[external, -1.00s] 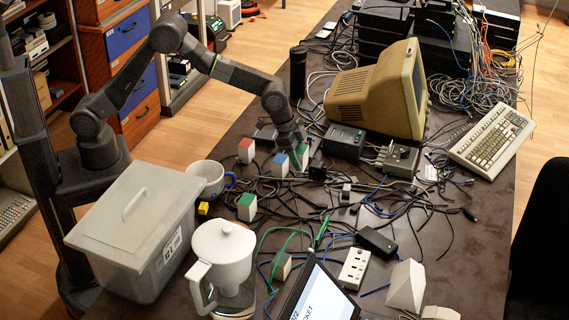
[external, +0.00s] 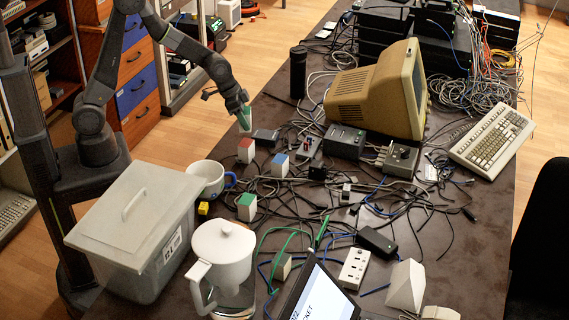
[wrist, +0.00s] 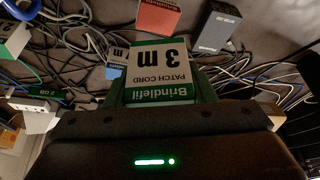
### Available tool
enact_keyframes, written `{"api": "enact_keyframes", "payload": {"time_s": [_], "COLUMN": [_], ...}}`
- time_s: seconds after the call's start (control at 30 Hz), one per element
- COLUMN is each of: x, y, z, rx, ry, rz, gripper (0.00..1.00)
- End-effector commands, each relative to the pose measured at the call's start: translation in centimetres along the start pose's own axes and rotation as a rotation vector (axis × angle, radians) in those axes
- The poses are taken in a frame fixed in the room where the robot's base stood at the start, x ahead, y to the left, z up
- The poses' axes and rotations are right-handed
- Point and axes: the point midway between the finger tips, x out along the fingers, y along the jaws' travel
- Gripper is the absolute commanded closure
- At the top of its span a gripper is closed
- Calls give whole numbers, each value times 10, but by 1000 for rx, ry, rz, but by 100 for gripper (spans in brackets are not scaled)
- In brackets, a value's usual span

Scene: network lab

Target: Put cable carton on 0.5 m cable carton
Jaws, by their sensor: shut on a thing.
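My gripper (external: 243,112) is shut on a green and white carton (external: 244,121), held tilted above the table. In the wrist view that carton (wrist: 160,72) reads "Brindlefil 3 m patch cord". Below it on the table stand a red-topped carton (external: 246,151), a blue-topped carton (external: 280,166) and a green-topped carton (external: 247,207). In the wrist view the red one (wrist: 158,15) shows at the top; the blue one (wrist: 113,71) is partly hidden behind the held carton, its label only partly readable. I cannot tell which carton is the 0.5 m one.
Tangled cables (external: 310,200) spread around the cartons. A beige monitor (external: 365,95) and grey boxes (external: 345,140) are to the right.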

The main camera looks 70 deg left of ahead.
Motion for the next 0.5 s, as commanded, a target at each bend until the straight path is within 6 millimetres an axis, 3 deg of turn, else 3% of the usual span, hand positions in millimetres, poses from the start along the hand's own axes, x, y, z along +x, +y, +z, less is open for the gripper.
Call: {"api": "enact_keyframes", "payload": {"time_s": [0.5], "x": [54], "y": [0], "z": [22], "rx": [1], "ry": [-1], "rz": [0], "gripper": [76]}}
